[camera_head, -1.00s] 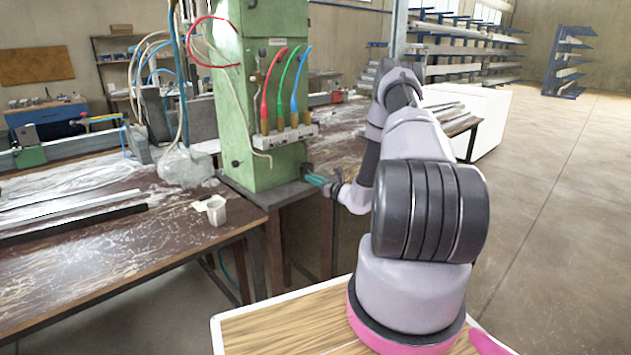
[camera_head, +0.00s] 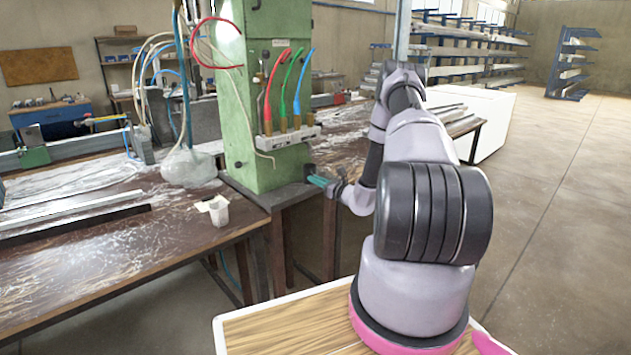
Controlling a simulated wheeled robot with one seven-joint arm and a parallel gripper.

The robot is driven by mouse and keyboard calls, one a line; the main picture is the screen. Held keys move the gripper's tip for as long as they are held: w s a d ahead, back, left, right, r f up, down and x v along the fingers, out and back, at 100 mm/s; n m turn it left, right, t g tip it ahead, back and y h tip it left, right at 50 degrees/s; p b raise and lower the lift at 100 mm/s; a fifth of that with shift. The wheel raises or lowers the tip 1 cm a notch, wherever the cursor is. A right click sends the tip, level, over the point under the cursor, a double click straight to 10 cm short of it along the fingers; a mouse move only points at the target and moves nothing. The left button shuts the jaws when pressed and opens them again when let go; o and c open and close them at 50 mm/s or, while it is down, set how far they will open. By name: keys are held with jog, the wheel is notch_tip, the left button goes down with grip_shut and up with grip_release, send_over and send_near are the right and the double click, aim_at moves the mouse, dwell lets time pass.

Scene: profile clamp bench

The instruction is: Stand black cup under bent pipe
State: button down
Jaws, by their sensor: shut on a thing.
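My gripper (camera_head: 318,181), with teal fingers, is at the right side of the green machine column, just above the dark ledge at its foot. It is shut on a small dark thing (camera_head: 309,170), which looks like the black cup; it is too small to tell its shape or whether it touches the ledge. I cannot pick out the bent pipe for certain. Red, green and blue curved hoses (camera_head: 288,88) run down to brass fittings on the column's front.
A white cup (camera_head: 218,212) stands on the left wooden table (camera_head: 110,262), near its right edge. Metal profiles (camera_head: 70,212) lie on that table. The green column (camera_head: 235,110) stands left of my arm. Open floor (camera_head: 560,230) is at the right.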

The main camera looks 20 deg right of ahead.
jog(key=shift+f, duration=0.35)
dwell(0.3)
jog(key=c, duration=0.9)
grip_release()
jog(key=shift+s, duration=0.1)
jog(key=shift+v, duration=4.9)
